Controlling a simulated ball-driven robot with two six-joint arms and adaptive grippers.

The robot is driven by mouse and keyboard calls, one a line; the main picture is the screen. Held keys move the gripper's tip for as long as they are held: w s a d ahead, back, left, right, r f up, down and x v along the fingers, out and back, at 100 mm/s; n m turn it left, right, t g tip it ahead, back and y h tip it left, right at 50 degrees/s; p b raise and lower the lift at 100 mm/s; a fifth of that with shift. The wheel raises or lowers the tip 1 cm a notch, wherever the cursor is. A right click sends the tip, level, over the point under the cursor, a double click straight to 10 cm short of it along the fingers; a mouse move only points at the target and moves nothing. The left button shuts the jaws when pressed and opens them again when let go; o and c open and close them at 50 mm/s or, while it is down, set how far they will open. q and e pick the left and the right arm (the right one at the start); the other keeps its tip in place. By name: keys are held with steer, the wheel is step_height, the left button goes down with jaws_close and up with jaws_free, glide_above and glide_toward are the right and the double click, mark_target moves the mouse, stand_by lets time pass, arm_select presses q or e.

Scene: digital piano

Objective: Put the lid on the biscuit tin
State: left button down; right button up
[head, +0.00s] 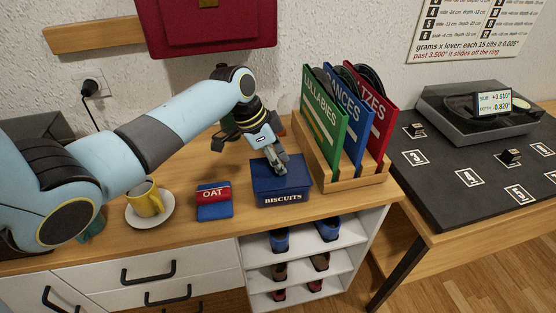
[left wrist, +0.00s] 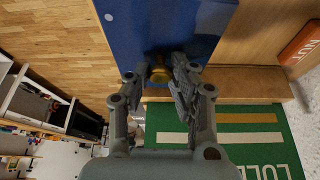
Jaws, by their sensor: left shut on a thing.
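The navy blue biscuit tin (head: 282,198), labelled BISCUITS, stands near the front edge of the wooden cabinet top. A flat blue lid (head: 298,172) shows at its top, and its blue face fills the upper middle of the left wrist view (left wrist: 165,25). My left gripper (head: 278,170) points down over the lid. In the left wrist view its fingers are shut on the lid's brass knob (left wrist: 160,74). The lid looks lined up with the tin, but I cannot tell whether it rests fully on the rim. My right gripper is not in view.
A wooden rack (head: 352,180) of green, blue and red records stands close to the tin's right. Left are the OAT packets (head: 214,200) and a yellow cup (head: 147,200) on a saucer. Shoe shelves (head: 300,255) lie below. A turntable (head: 480,115) sits on the right table.

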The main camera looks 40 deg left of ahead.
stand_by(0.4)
arm_select(q)
steer(key=c, duration=0.6)
jaws_free()
steer(key=shift+r+p, duration=0.1)
steer(key=shift+p, duration=0.2)
step_height(320, 180, up, 7)
steer(key=p, duration=0.7)
steer(key=shift+f, duration=0.2)
jaws_close()
stand_by(0.7)
